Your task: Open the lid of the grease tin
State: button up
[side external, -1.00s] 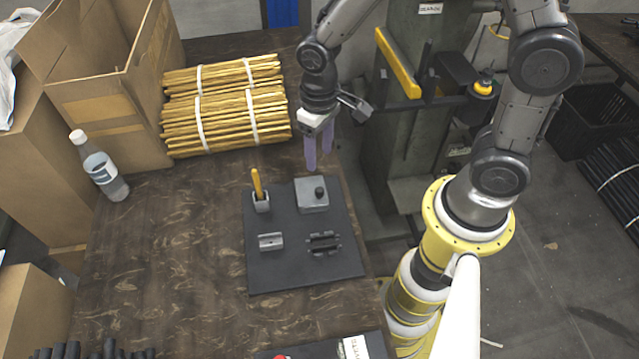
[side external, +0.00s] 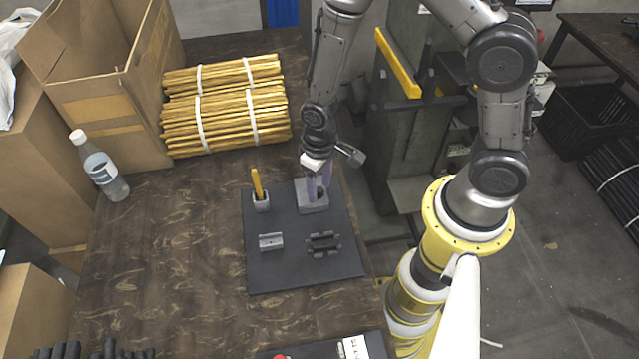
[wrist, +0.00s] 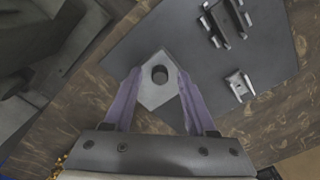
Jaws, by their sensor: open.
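The grease tin (side external: 314,207) appears as a grey square box with its lid on, standing on the dark mat (side external: 262,276). A dark round knob (wrist: 160,74) sits on the lid (wrist: 153,95) in the wrist view. My gripper (side external: 319,196) points down over the tin, with its purple fingers partly hiding the lid and knob in the side view. In the wrist view my gripper (wrist: 159,73) is open, with one finger on each side of the knob and a gap to it on both sides. I cannot tell how far the fingertips are above the lid.
A small grey holder (side external: 262,205) with a yellow-orange stick (side external: 257,183) stands left of the tin. A grey channel block (side external: 271,242) and a dark slotted fixture (side external: 324,243) lie nearer on the mat. Bundled rods (side external: 225,110) and a bottle (side external: 103,170) are farther left.

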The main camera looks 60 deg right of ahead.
grip_shut()
dwell(1.3)
